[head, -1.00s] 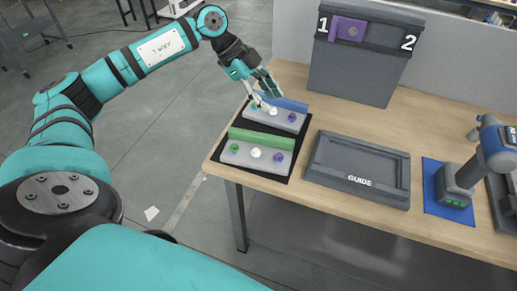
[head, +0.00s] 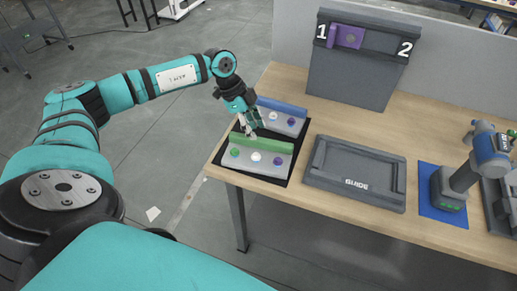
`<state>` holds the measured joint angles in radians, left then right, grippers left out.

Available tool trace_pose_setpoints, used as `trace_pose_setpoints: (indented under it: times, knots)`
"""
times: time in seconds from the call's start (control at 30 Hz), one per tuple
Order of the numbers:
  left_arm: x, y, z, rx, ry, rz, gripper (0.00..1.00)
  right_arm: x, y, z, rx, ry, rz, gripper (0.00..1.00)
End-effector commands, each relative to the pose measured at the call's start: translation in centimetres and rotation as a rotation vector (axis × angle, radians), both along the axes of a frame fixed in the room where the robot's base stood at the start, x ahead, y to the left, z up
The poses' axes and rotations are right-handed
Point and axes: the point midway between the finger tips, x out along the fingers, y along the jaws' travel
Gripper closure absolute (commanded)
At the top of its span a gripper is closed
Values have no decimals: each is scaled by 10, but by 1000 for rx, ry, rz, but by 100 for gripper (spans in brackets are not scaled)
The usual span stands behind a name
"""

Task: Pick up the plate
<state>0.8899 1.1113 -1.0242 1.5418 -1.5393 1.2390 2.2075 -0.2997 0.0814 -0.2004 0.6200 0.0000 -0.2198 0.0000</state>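Two grey plates lie side by side on a black mat (head: 217,158) at the table's left end. The near plate (head: 244,162) has a raised green strip (head: 275,145) along its far edge and green, white and purple knobs. The far plate (head: 300,127) has a raised blue strip (head: 285,107), with white and purple knobs showing. My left gripper (head: 254,131) points down just above the green strip's left half and hides part of the far plate. Its fingers look apart; contact with the strip cannot be told. My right gripper is not in view.
A dark grey tray marked GUIDE (head: 354,185) lies right of the mat. A grey panel marked 1 and 2 (head: 347,82) with a purple piece (head: 349,37) stands at the back.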

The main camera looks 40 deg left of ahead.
Motion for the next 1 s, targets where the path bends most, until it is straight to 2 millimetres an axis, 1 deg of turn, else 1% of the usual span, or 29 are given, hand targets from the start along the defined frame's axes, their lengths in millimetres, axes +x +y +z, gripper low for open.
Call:
trace_pose_setpoints:
  times: [0.07,0.2,0.33,0.43,0.63,0.67,0.9,0.93,1.0]
  knots:
    - [0,-4,-4,-2,1,-1,65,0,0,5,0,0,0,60]
    - [1,-16,-21,-1,3,-2,65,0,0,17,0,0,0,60]
    - [4,-22,-39,-2,3,0,65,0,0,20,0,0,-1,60]
    - [5,-24,-45,-1,0,-1,65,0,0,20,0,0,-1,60]
    - [5,-24,-46,-1,-1,-1,65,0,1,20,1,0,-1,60]
    - [5,-24,-46,-1,-1,-1,67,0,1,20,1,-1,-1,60]
    - [5,-24,-46,-1,-1,-1,98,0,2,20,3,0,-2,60]
    - [5,-24,-46,-1,-1,-1,100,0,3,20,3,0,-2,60]
    - [5,-24,-46,-1,-1,-1,100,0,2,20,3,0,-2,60]
